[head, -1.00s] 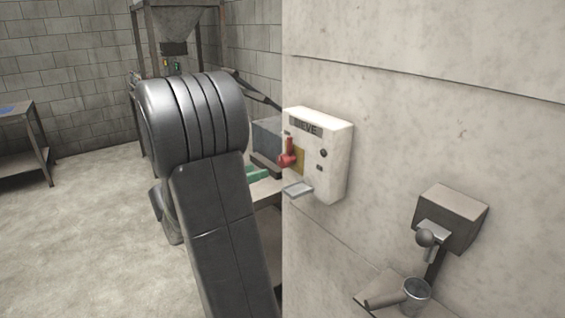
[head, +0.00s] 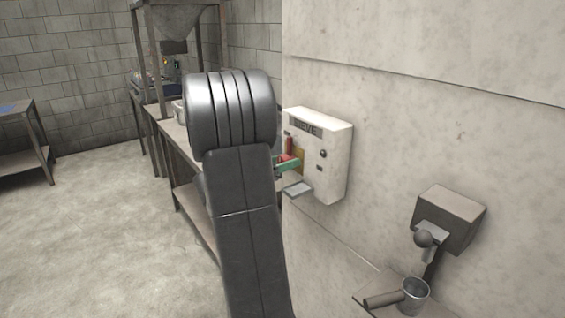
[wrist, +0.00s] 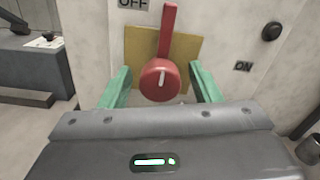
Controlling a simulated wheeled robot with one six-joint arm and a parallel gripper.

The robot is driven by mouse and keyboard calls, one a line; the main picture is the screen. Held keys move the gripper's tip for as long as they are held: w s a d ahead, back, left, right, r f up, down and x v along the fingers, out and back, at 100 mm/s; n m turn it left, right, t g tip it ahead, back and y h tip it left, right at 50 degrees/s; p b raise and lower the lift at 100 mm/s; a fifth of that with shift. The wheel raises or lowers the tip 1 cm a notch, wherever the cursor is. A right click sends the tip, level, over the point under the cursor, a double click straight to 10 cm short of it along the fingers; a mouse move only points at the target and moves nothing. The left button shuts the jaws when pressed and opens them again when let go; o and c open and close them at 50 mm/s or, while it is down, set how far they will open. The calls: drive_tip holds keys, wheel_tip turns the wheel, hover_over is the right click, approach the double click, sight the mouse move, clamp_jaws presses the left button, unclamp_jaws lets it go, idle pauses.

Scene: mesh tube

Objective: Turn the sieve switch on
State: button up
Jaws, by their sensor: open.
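The sieve switch is a red knob with an upright lever (wrist: 162,75) on a yellow plate (wrist: 194,48). It is mounted on a white box labelled SIEVE (head: 332,138) on the wall. In the wrist view the lever points up, towards the OFF label (wrist: 133,4). The ON label (wrist: 243,66) is to the right. My gripper (wrist: 160,90) is open, with one green finger on each side of the red knob. I cannot tell whether either finger touches it. In the head view my arm hides most of the gripper; a green finger shows by the red switch (head: 289,146).
A grey wall box with a ball-ended lever (head: 452,215) and a metal cup (head: 415,292) are at the lower right. A long bench (head: 184,168) stands behind my arm. Open floor lies at the left.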

drive_tip(key=c, duration=1)
drive_tip(key=shift+b, duration=0.4)
drive_tip(key=m+b, duration=0.1)
drive_tip(key=b, duration=0.1)
drive_tip(key=m+b, duration=0.3)
drive_tip(key=b, duration=0.1)
drive_tip(key=shift+f+m, duration=0.3)
drive_tip(key=shift+m, duration=0.1)
drive_tip(key=m+b, duration=0.4)
drive_tip(key=b, duration=0.1)
drive_tip(key=shift+m+b, duration=0.3)
drive_tip(key=shift+b, duration=0.05)
drive_tip(key=m+b, duration=0.5)
drive_tip(key=b, duration=0.1)
drive_tip(key=shift+b, duration=0.3)
drive_tip(key=m+b, duration=0.3)
drive_tip(key=shift+r, duration=0.25)
drive_tip(key=shift+m+b, duration=0.3)
drive_tip(key=shift+m, duration=0.1)
